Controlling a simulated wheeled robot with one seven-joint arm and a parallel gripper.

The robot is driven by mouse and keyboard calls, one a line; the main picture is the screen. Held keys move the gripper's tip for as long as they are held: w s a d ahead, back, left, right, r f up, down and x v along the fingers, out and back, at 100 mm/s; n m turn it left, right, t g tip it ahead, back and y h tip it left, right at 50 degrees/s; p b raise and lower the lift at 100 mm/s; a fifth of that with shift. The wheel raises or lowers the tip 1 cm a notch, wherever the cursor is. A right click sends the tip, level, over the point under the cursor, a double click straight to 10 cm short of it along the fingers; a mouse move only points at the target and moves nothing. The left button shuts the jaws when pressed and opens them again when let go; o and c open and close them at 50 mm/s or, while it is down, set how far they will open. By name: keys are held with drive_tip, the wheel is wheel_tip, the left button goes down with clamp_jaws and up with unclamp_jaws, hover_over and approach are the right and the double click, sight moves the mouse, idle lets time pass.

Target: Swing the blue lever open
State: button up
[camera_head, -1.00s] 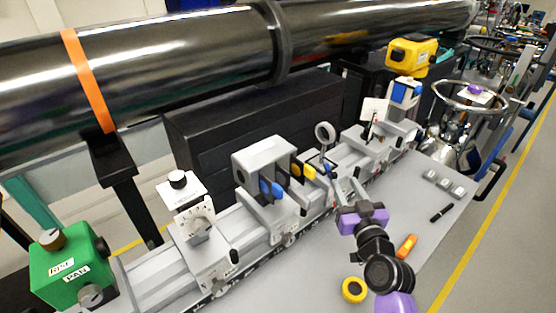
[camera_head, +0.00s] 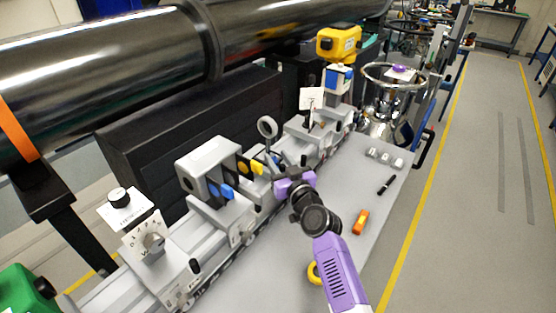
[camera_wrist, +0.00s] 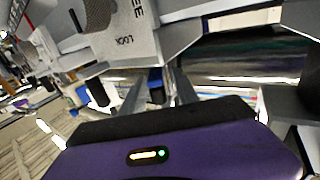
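My gripper (camera_head: 281,167), purple with dark joints behind it, is over the grey rail, beside the mount with the round ring. In the wrist view its two grey fingers (camera_wrist: 158,98) stand apart, so it is open. A blue lever (camera_wrist: 155,74) with a black end shows between or just beyond the fingers; I cannot tell whether they touch it. It hangs under a grey block (camera_wrist: 135,50) lettered FREE and LOCK. In the head view my gripper largely hides this spot.
A grey housing (camera_head: 205,165) with a blue tab (camera_head: 220,191) and a yellow tab stands left of my gripper. A black pipe (camera_head: 100,75) runs behind. An orange tool (camera_head: 361,222), a black pen (camera_head: 386,185) and small grey blocks (camera_head: 384,158) lie on the table. The table front is mostly clear.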

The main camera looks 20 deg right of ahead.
clamp_jaws()
drive_tip(key=shift+r+p, duration=0.15)
drive_tip(key=shift+p, duration=0.3)
